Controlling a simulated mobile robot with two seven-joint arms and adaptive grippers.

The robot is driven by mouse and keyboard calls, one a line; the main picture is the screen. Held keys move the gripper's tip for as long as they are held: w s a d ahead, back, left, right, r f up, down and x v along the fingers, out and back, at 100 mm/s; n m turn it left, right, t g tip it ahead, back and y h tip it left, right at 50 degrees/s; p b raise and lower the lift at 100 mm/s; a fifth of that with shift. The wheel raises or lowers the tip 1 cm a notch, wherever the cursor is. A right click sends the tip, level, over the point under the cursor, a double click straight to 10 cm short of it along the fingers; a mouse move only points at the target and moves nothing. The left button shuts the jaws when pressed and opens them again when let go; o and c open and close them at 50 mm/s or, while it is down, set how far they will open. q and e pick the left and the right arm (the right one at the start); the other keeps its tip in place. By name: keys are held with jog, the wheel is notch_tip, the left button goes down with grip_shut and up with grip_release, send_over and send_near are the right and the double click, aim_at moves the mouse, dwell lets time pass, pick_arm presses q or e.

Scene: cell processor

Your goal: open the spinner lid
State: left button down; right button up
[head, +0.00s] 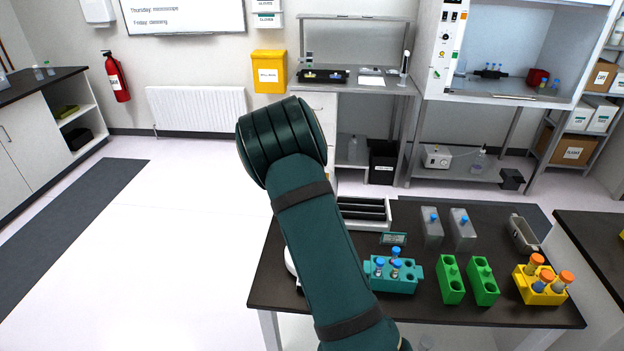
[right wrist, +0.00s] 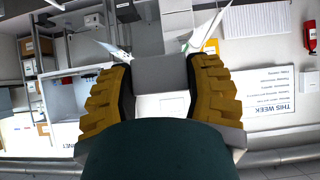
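No spinner or lid is plainly seen. A white rounded thing (head: 290,262) peeks out on the dark table (head: 410,318), left of my arm. My arm hides most of it, so I cannot tell whether it is the spinner. One of my dark green arms rises through the middle of the head view, with no gripper showing on it. My right gripper (right wrist: 160,45) shows in the right wrist view, its two fingers spread wide with nothing between them. It is away from the table, facing the upside-down room. My left gripper is in neither view.
On the table stand a teal rack (head: 392,284) with capped tubes, green racks (head: 451,280), a yellow rack (head: 541,297) with orange-capped tubes, grey blocks (head: 432,236) with blue caps and a white slotted tray (head: 375,224). The floor at left (head: 190,260) is clear.

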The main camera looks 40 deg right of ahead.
jog(key=o, duration=0.4)
jog(key=v, duration=1.2)
dwell(0.5)
